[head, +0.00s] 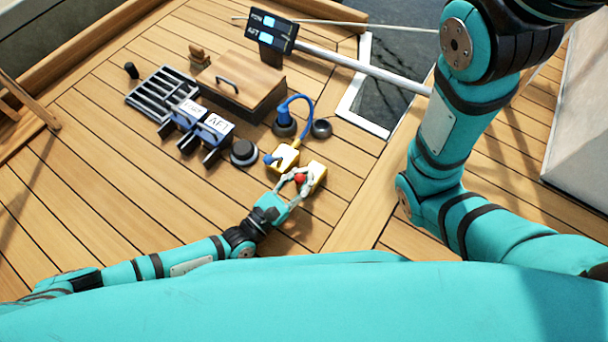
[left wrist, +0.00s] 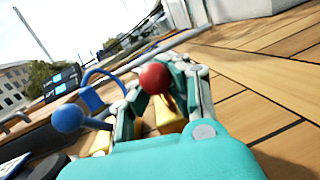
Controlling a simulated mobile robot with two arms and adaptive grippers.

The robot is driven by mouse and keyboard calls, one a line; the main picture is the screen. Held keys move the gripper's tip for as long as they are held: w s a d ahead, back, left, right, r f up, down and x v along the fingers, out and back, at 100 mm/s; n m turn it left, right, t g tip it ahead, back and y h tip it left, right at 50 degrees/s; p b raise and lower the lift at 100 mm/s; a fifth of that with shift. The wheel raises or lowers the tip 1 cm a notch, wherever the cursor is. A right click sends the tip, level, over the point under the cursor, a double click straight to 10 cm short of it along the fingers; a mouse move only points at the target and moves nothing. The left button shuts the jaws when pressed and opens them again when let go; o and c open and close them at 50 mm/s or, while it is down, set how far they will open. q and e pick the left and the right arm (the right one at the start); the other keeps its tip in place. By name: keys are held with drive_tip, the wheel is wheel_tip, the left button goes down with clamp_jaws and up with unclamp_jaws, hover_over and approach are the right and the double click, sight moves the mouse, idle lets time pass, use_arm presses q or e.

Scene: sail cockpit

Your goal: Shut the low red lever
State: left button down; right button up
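The red lever shows as a round red knob (head: 300,179) at a yellow box (head: 318,171) low on the deck. My left gripper (head: 298,178) is at this lever, one finger on each side of the knob. In the left wrist view the red knob (left wrist: 154,78) sits between the fingers of my left gripper (left wrist: 160,100). I cannot tell whether the fingers press on it. The lever's stem is mostly hidden by the knob and fingers. My right arm comes down on the right of the head view; its gripper is out of view.
A yellow box (head: 286,155) with a blue-knobbed lever (head: 269,159) is just left. Deck planks (head: 90,190) at left are clear.

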use_arm(q)
drive_tip(key=shift+a+f, duration=0.15)
drive_tip(key=shift+a, duration=0.1)
drive_tip(key=c, duration=1.4)
unclamp_jaws()
drive_tip(key=shift+s+a, duration=0.1)
drive_tip(key=shift+o, duration=1.1)
drive_tip(key=v, duration=0.7)
drive_tip(key=shift+s, duration=0.2)
drive_tip(key=shift+a, duration=0.1)
